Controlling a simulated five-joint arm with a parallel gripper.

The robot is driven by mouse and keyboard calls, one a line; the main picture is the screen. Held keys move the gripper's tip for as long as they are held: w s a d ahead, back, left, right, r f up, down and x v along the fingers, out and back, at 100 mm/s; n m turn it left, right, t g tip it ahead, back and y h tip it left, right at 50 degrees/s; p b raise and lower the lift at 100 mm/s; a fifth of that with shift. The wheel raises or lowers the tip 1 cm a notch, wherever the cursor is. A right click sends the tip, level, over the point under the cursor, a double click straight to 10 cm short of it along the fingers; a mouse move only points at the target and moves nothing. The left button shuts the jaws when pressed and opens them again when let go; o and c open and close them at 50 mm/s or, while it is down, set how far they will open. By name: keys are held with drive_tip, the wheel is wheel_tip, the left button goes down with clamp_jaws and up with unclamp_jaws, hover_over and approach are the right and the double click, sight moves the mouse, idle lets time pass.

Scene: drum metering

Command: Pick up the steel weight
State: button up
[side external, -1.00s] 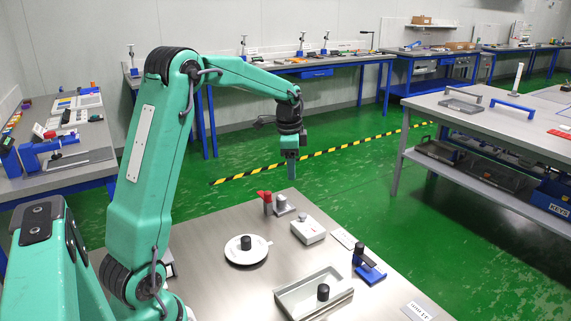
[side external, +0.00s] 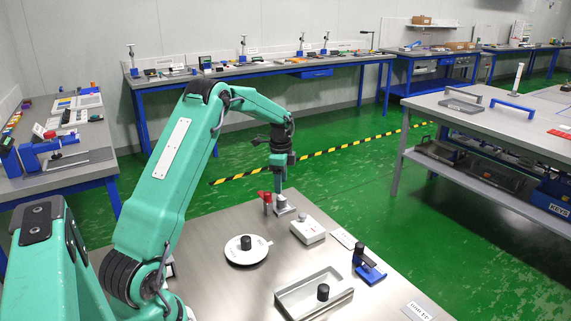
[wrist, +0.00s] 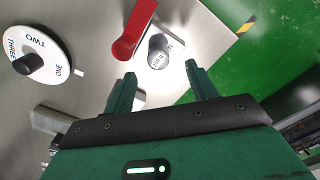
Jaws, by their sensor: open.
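The steel weight (wrist: 158,47) is a small grey cylinder with a printed label. It stands on a pale plate beside a red lever (wrist: 135,30). In the side view the weight (side external: 281,203) is at the far end of the steel table, partly behind my gripper. My gripper (side external: 280,187) is above it, pointing down. In the wrist view my gripper (wrist: 160,69) is open, with one finger on each side of the space just in front of the weight. The jaws are empty; I cannot tell whether the fingertips are level with the weight.
A white dial (side external: 246,257) with a black knob lies left of the weight. The table's far edge is close behind the weight.

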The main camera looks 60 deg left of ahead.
sight(281, 197)
drive_tip(key=shift+f, duration=0.75)
drive_tip(key=shift+f, duration=0.1)
drive_tip(key=shift+d+f, duration=0.2)
drive_tip(key=shift+f, duration=2.25)
drive_tip(key=shift+c, duration=0.5)
drive_tip(key=c, duration=1.1)
drive_tip(key=shift+r, duration=0.1)
